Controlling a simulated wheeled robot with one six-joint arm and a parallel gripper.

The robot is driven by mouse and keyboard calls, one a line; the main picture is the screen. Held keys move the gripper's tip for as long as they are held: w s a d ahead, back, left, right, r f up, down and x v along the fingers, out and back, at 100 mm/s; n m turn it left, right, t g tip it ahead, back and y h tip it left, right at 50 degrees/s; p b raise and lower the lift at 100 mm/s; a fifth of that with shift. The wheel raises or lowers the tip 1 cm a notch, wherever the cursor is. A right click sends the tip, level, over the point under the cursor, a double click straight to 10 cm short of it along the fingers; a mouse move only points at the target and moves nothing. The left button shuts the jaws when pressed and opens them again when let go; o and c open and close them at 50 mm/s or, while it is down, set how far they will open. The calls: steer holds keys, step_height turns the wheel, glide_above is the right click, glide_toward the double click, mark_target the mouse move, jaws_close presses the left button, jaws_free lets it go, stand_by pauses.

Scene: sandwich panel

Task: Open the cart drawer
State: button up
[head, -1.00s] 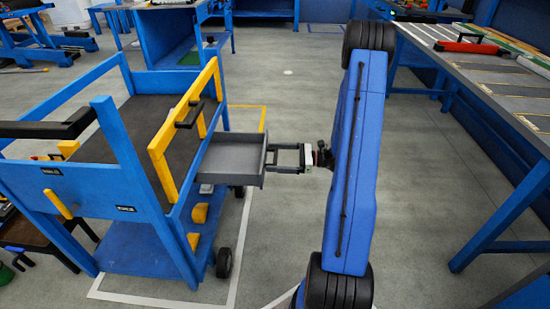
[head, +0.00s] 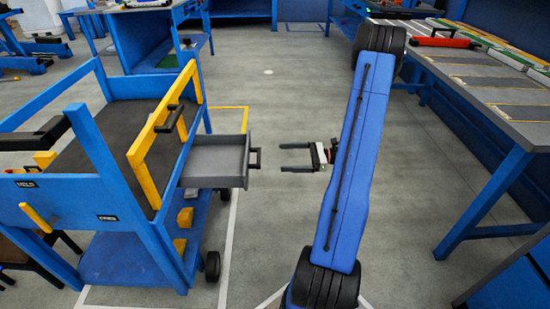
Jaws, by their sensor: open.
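The blue cart (head: 128,225) with a yellow frame stands at the left. Its grey drawer (head: 214,160) is pulled out from the cart's right side. The drawer's dark handle (head: 255,158) is on its right front face. My gripper (head: 283,158) is open and empty to the right of the handle, with a clear gap between its fingertips and the handle. The drawer's inside looks empty. My blue arm link hides part of my wrist.
A long workbench (head: 500,95) with a red tool (head: 443,42) on it runs along the right. A blue bench (head: 150,25) stands behind the cart. The grey floor between cart and workbench is clear.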

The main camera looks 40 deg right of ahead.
steer(key=v, duration=0.5)
steer(key=shift+s+d, duration=0.2)
steer(key=shift+d, duration=0.1)
